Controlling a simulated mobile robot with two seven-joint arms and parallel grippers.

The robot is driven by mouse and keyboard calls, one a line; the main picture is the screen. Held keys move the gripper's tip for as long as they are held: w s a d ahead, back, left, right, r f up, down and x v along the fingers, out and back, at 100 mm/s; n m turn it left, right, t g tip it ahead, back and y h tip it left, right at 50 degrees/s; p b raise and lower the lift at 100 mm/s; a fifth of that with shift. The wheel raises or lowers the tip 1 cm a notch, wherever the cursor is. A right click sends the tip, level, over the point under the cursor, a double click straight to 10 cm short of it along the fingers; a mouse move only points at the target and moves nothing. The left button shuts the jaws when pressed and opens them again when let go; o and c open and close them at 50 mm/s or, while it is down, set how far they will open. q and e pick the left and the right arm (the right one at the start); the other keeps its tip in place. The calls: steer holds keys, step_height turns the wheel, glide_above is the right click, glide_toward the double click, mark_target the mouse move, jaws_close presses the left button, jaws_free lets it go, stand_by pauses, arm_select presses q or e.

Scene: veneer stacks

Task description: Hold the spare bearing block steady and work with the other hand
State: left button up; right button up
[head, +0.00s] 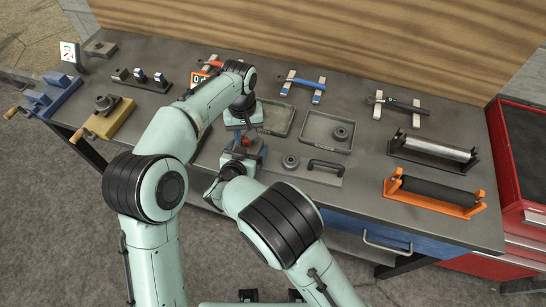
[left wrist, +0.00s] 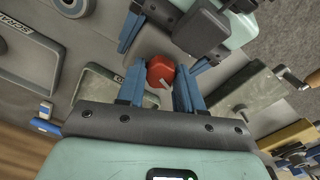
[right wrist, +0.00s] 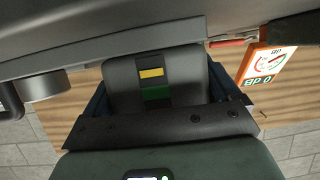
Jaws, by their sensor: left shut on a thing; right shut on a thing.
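A dark grey block with yellow and green stripes (right wrist: 152,88), apparently the spare bearing block, sits between the blue fingers of my right gripper (right wrist: 157,84) in the right wrist view. My right gripper is shut on it, low over the bench front. A red knob-like part with a pale pin (left wrist: 160,70) shows between the blue fingers of my left gripper (left wrist: 160,88); it also shows in the head view (head: 247,141). My left gripper is shut on it from above. The two grippers are very close together. How the red part joins the block is hidden.
Two shallow trays (head: 311,146) and a plate with a black handle (head: 325,178) lie just right. Orange and black roller stands (head: 433,208) are farther right. A blue vise (head: 52,98) and a yellow fixture (head: 105,122) stand left. A wooden wall closes the back.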

arm_select(q)
steer(key=shift+m, duration=0.8)
steer(key=shift+m, duration=0.9)
steer(key=shift+m, duration=0.9)
steer(key=shift+m, duration=0.9)
